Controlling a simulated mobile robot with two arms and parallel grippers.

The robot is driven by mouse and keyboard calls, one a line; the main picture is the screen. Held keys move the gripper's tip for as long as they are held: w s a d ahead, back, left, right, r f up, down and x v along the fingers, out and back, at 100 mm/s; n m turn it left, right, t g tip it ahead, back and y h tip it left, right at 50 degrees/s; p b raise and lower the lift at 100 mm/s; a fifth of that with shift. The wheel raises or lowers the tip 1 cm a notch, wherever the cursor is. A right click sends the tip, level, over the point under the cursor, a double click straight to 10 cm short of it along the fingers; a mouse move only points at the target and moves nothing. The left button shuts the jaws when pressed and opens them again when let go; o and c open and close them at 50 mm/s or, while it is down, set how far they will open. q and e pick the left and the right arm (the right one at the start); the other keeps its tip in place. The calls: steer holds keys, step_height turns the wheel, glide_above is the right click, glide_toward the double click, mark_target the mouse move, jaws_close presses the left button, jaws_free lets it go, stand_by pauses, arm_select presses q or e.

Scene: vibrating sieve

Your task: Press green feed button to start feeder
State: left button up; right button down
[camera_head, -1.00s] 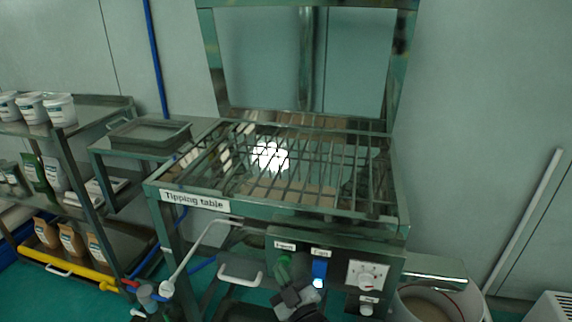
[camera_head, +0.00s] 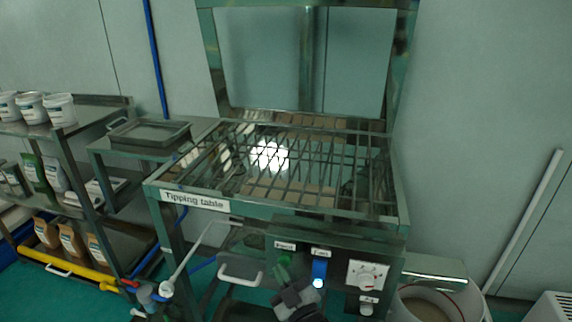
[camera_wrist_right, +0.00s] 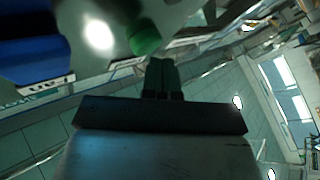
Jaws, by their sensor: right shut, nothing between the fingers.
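The green feed button (camera_head: 284,259) is on the front panel (camera_head: 335,246) of the tipping table, under a small label. It also shows in the right wrist view as a green cylinder (camera_wrist_right: 144,38) just beyond my fingertips. My right gripper (camera_head: 286,281) is shut and empty, just below the green button in the head view. In the right wrist view its closed fingers (camera_wrist_right: 162,66) point toward the button. I cannot tell whether they touch it. My left gripper is not in view.
A blue switch (camera_head: 319,270) sits right of the green button, and a white dial (camera_head: 367,275) is further right. The tipping table (camera_head: 300,205) with its bar grate stands above. A shelf with white tubs (camera_head: 58,110) is at left. A round bin (camera_head: 428,304) is at lower right.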

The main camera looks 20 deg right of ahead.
steer(key=shift+w, duration=0.1)
stand_by(0.3)
steer(key=shift+w+d, duration=0.25)
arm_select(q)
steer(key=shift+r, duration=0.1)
arm_select(e)
steer(key=shift+s, duration=0.1)
steer(key=shift+a, duration=0.15)
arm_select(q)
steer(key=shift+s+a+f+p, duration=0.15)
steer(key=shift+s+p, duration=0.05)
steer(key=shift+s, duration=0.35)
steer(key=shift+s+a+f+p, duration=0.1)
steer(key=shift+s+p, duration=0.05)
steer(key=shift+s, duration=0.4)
arm_select(e)
steer(key=shift+s+a, duration=0.1)
steer(key=shift+s, duration=0.15)
